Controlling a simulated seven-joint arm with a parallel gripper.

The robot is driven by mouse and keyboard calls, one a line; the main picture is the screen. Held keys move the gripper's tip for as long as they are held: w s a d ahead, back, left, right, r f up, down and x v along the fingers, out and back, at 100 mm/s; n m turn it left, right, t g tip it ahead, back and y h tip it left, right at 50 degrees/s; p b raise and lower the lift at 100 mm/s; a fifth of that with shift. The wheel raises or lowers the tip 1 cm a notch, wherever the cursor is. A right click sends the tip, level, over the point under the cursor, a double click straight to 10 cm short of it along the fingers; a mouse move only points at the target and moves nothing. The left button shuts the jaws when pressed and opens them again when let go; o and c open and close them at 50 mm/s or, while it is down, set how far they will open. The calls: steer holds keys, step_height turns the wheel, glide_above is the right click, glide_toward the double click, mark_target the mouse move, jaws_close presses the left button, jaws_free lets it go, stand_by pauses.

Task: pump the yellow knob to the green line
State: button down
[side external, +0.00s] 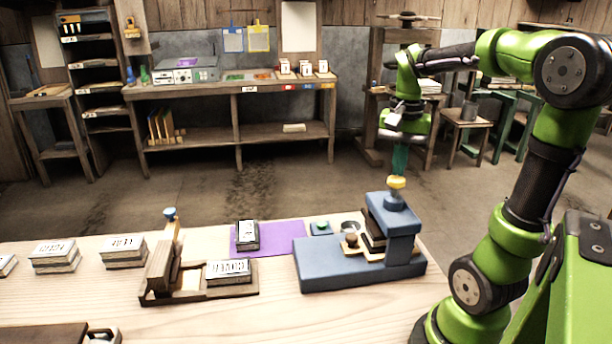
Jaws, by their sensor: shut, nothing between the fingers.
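The yellow knob (396,182) sits on top of the blue press (340,269), which stands at the right of the near table. My gripper (399,172) points straight down right above the knob, with its fingertips at or very near the knob's top. The fingers are shut with nothing between them. I cannot tell whether they touch the knob. A dark block stack (374,226) sits under the press head. A green line cannot be made out in this view; a small green piece (321,225) lies on a pad behind the press base.
A wooden device with a blue knob (169,214) stands left of the press, with a labelled block (228,270) on its base. Another block (248,235) rests on a purple mat (285,241). Labelled stacks (123,251) stand at the left.

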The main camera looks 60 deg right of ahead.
stand_by(0.3)
steer(key=shift+f, duration=1.35)
steer(key=shift+r, duration=1.2)
stand_by(0.5)
steer(key=shift+r, duration=3.05)
